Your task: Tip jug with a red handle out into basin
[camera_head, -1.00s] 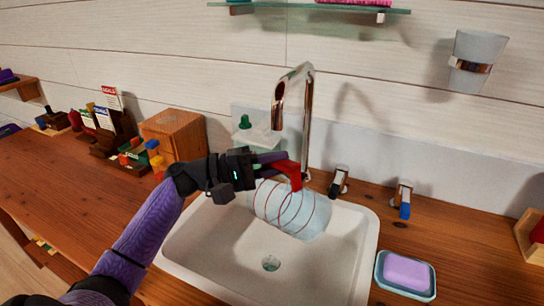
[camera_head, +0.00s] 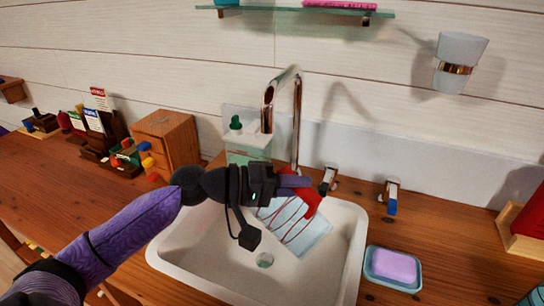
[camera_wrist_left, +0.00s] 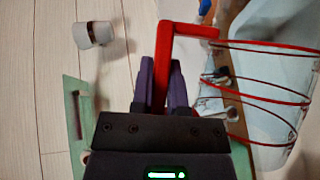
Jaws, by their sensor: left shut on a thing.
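The pale blue, see-through jug (camera_head: 292,222) has red rings and a red handle (camera_head: 314,200). It is strongly tilted above the white basin (camera_head: 215,262), within its outline in the head view. My left gripper (camera_head: 300,183) is shut on the red handle, which also shows between the purple fingers in the left wrist view (camera_wrist_left: 164,62). The jug's body fills the right side of that view (camera_wrist_left: 275,72). Whether anything is inside the jug or falling from it cannot be told. My right gripper is not in view.
A chrome faucet (camera_head: 297,125) rises behind the jug, with two taps (camera_head: 391,198) to its right. A soap dish (camera_head: 378,279) stands right of the basin. A soap dispenser (camera_head: 240,142), wooden box (camera_head: 165,140) and small organizers stand at the left. The drain (camera_head: 265,260) is clear.

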